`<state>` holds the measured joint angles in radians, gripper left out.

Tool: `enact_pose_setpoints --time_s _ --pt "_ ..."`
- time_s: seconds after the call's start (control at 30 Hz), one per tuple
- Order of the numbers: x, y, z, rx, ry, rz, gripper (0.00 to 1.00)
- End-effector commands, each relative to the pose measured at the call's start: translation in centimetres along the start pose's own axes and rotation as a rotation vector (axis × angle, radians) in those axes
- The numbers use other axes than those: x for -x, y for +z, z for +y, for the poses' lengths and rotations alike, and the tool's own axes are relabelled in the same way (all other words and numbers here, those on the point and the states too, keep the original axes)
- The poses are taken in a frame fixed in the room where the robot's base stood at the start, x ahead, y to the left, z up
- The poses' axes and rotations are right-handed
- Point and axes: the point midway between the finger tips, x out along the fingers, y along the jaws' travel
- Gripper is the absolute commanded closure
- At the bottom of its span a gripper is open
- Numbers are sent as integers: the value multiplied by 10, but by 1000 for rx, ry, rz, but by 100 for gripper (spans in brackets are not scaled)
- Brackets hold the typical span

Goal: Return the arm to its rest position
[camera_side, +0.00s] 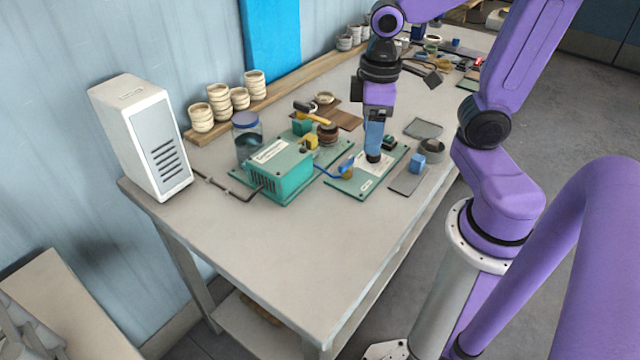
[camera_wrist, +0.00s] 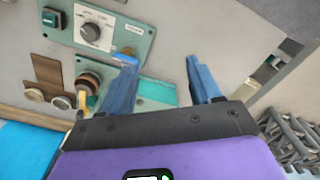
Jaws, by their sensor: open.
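My gripper (camera_side: 374,150) hangs pointing down over the teal board (camera_side: 340,186) on the workbench. Its two blue fingers are spread with nothing between them, as the wrist view (camera_wrist: 161,62) shows. In that view the board's dial (camera_wrist: 90,32) and dark switch (camera_wrist: 53,17) lie up and left of the fingers, clear of them. In the side view the fingers overlap the board's pale face, and I cannot tell the exact height above it. My purple arm reaches in from the right.
A teal box (camera_side: 282,168) with a blue-lidded jar (camera_side: 246,138) behind it stands to the left. A blue cube (camera_side: 417,162) sits to the right. A white vented unit (camera_side: 142,135) stands at the left end. The bench front (camera_side: 300,245) is clear.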

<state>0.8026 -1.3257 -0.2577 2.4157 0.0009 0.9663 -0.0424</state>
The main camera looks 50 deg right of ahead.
Motion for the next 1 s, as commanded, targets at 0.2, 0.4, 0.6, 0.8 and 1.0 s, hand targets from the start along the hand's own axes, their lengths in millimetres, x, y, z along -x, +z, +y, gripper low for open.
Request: enact_pose_setpoints --time_s 0.2,0.4,0.6,0.8,1.0 --pt "-5 17 -46 235 -5 6 37" --pt "-9 38 -79 420 -10 9 37" --pt "-11 52 -94 518 -14 12 37" --pt "-11 54 -96 532 -14 12 37" --pt "-11 54 -96 532 -14 12 37"
